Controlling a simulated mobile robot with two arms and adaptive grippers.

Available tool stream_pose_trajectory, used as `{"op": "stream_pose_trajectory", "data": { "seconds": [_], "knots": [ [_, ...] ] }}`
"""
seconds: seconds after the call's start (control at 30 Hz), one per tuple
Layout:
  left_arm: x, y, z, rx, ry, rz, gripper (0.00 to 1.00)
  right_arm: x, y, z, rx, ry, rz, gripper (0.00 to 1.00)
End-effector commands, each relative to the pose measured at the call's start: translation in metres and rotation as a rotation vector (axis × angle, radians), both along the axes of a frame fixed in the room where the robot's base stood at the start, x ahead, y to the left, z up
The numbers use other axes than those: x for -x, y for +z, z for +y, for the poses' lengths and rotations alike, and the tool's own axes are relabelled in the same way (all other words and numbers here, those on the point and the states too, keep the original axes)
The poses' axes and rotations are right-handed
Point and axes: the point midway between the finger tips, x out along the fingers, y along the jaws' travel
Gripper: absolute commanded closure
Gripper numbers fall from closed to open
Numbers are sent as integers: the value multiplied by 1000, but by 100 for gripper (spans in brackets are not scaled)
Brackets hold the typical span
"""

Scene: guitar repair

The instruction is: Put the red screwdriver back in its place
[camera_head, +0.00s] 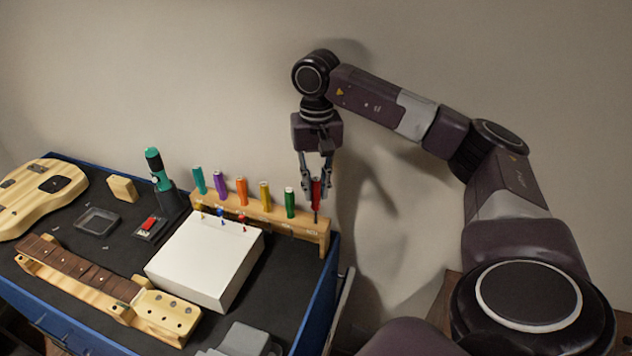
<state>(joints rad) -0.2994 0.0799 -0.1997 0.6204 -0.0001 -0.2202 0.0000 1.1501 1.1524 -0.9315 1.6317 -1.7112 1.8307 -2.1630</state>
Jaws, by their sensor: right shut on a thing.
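The red screwdriver (316,190) is upright at the right end of the wooden screwdriver rack (323,238). My right gripper (316,182) comes down from above and is shut on its red handle. The shaft points down at the rack's right end; whether its tip is inside a hole I cannot tell. To its left in the rack stand a green screwdriver (290,203), a yellow one (265,196), an orange one (242,191), a purple one (220,185) and a teal one (199,180). My left gripper is not in view.
A white box (205,255) stands in front of the rack. A guitar neck (95,283), a guitar body (38,195), a grey tray (97,221) and a teal tool in a black stand (158,170) are on the dark bench top. The wall is close behind the rack.

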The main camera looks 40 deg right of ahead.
Motion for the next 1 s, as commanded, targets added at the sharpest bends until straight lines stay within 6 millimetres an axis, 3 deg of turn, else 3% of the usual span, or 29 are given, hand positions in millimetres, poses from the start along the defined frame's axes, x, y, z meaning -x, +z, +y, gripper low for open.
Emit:
{"op": "stream_pose_trajectory", "data": {
  "seconds": [0.3, 1.0],
  "knots": [
    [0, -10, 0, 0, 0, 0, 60, 0, -14, 0, 0, 0, -1, 100],
    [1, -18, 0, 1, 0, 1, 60, 0, -25, 0, 1, 0, -1, 100]
  ]
}}
